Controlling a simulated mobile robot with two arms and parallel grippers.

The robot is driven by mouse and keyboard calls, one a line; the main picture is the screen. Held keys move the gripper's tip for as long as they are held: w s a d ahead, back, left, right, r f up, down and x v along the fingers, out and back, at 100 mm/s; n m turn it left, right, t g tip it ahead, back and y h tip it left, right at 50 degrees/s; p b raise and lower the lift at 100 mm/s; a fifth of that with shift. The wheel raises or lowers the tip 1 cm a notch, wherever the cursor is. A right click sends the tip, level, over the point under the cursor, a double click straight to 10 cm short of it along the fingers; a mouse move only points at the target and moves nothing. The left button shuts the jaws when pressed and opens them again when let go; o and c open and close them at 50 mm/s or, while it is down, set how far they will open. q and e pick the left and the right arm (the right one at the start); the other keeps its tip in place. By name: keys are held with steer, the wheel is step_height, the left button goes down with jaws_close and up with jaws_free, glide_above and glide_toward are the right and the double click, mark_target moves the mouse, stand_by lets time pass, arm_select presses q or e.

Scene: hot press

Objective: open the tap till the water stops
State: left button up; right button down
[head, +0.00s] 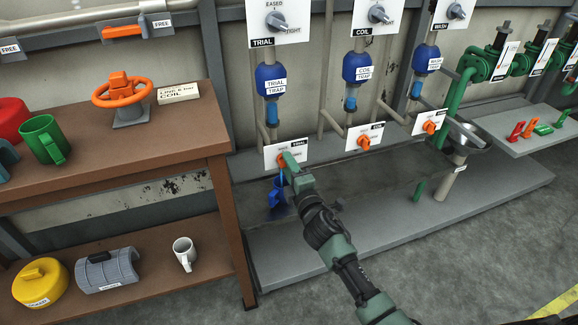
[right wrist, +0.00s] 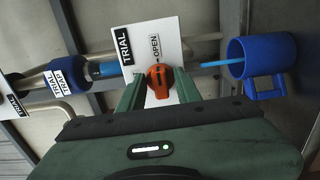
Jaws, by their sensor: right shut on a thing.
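The orange tap (right wrist: 160,80) sits on the white TRIAL plate (right wrist: 148,45), which also carries the word OPEN. My right gripper (head: 287,164) is at this tap, its two green fingers on either side of the orange handle and shut on it. A thin blue stream (right wrist: 212,64) runs from the tap to a blue mug (right wrist: 262,67). In the head view the blue mug (head: 277,192) is below the tap, partly hidden by my gripper. My left gripper is not in view.
COIL tap (head: 364,142) and WASH tap (head: 430,127) stand to the right. A brown shelf (head: 190,130) at left holds an orange handwheel (head: 122,88), a green mug (head: 45,139) and, below, a white mug (head: 184,252). The grey ledge (head: 400,225) is mostly clear.

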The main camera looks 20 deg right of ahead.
steer(key=shift+f, duration=0.1)
stand_by(0.4)
steer(key=c, duration=1.4)
jaws_free()
steer(key=shift+o, duration=0.2)
